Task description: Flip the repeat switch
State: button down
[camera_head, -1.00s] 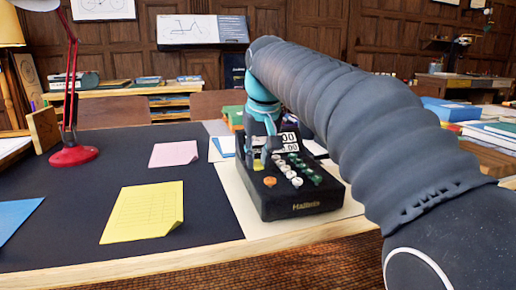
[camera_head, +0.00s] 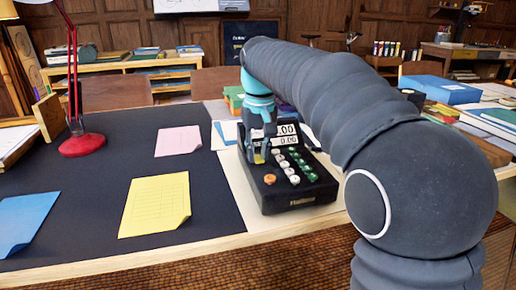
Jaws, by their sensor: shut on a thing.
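A black adding machine (camera_head: 300,203) sits on the desk. It has an upright display panel (camera_head: 286,134) and rows of white and green keys (camera_head: 308,173), with an orange key (camera_head: 270,179) at the front left. My gripper (camera_head: 261,156) points down at the machine's left side, just behind the orange key. Its fingers are close together, shut on a small part there, which I take as the repeat switch. The fingers mostly hide that part, and its position cannot be told. A bit of yellow shows by the fingertips.
The dark desk mat (camera_head: 105,195) holds a yellow sheet (camera_head: 155,205), a pink sheet (camera_head: 178,141) and a blue sheet (camera_head: 20,220). A red lamp (camera_head: 82,145) stands at left. Books (camera_head: 234,100) lie behind the machine. My arm covers much of the right side.

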aim_at(260, 160)
jog(key=c, duration=1)
grip_release()
notch_tip(260, 160, up, 12)
jog(key=s, duration=0.1)
jog(key=shift+d, duration=0.15)
